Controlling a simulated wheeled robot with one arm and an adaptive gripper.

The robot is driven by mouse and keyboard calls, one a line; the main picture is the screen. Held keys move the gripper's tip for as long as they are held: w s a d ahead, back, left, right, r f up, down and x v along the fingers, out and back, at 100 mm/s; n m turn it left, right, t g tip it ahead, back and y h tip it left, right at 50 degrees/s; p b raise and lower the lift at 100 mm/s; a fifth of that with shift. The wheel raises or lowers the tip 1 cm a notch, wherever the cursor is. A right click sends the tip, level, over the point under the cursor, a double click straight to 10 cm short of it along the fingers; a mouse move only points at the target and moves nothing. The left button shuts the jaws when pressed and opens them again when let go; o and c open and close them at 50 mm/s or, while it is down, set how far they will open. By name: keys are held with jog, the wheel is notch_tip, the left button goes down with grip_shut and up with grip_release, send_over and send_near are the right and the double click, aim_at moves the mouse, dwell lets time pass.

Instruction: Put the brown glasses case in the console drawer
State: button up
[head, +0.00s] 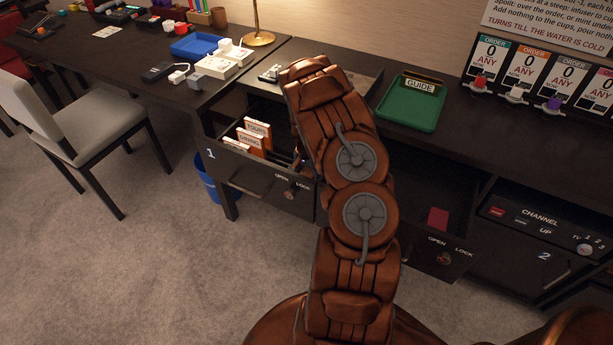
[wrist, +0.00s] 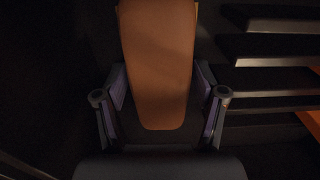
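The brown glasses case (wrist: 158,65) lies lengthwise between the fingers of my gripper (wrist: 160,75) in the wrist view. Both finger pads sit against its sides, so my gripper looks shut on it. The surroundings there are dark, and I cannot tell whether the case touches a surface. Another open drawer (head: 440,255) to the right holds a red object (head: 437,218).
Dark slats (wrist: 270,60) run close on the right in the wrist view. On the counter are a green tray (head: 408,105), a blue tray (head: 195,45) and white sockets (head: 225,62). A grey chair (head: 75,120) stands left, with open carpet before the drawers.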

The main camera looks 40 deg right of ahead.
aim_at(307, 173)
notch_tip(307, 173, up, 12)
jog(key=f, duration=0.1)
jog(key=s+a+r+n+g, duration=0.1)
jog(key=s+a+r+n, duration=0.25)
jog(key=a+r, duration=0.55)
jog(key=s+a+r+n, duration=0.2)
jog(key=s+a+r, duration=0.4)
jog(key=a, duration=0.5)
jog(key=s+a+r+n, duration=0.2)
jog(key=s+a+n, duration=0.2)
jog(key=s+a, duration=0.4)
jog(key=s+a+r+n+g, duration=0.1)
jog(key=s+a+n, duration=0.4)
jog(key=s, duration=0.8)
jog(key=a+r+b, duration=0.1)
jog(key=a, duration=0.2)
jog(key=shift+r, duration=0.4)
